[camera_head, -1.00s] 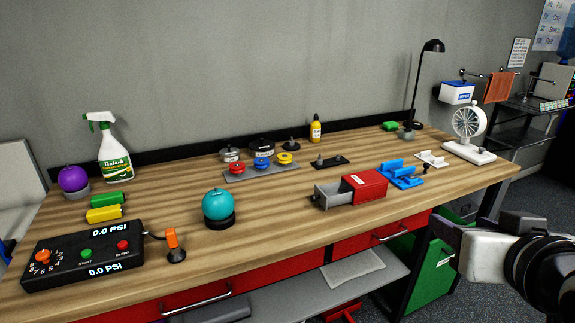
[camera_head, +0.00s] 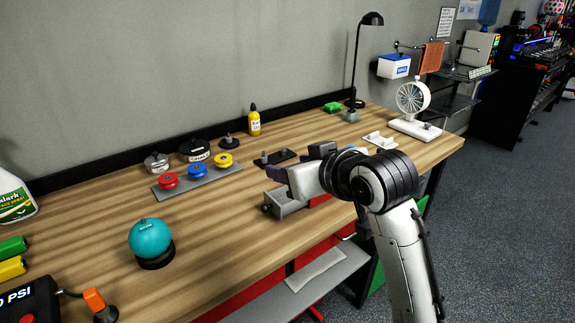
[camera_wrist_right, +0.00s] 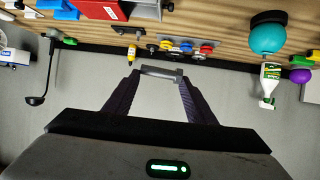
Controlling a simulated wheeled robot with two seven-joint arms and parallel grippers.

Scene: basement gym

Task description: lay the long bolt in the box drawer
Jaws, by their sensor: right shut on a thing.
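My right gripper (camera_head: 298,163) is above the bench, by the grey drawer (camera_head: 287,210). In the right wrist view its fingers (camera_wrist_right: 158,78) are apart with a grey bar-like piece (camera_wrist_right: 161,71) between the tips; it looks like the long bolt, though its shape is unclear. The drawer stands open, pulled out of the red box, which is mostly hidden behind my right arm in the head view. The red box (camera_wrist_right: 125,8) shows at the top of the right wrist view. My left gripper is out of view.
A black plate (camera_head: 276,159) with upright pegs lies behind the gripper. A grey tray with red, blue and yellow discs (camera_head: 196,178) is to the left. A teal ball (camera_head: 150,238), lamp (camera_head: 366,45) and white fan (camera_head: 412,98) stand around. Bare wood lies left of the drawer.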

